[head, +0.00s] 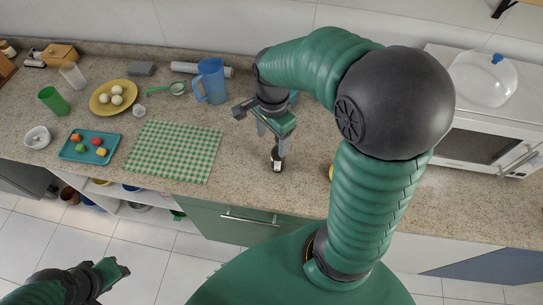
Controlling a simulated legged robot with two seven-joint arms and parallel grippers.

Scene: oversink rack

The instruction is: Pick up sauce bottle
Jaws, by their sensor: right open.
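A small dark sauce bottle (277,160) with a pale label stands near the front edge of the counter. My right gripper (271,136) is directly above the bottle, pointing down, with its jaws open. The fingers reach to about the bottle's top; whether they touch it cannot be told. Part of the bottle's upper end is hidden by the gripper. My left gripper (118,268) is at the lower left, over the floor and away from the counter; no object shows in it.
A green checked cloth (172,150) lies left of the bottle. A blue pitcher (211,81) stands behind it. A blue tray (88,148) and yellow plate (101,109) are farther left. A microwave (478,140) is at right. A yellow thing (331,172) is partly behind my arm.

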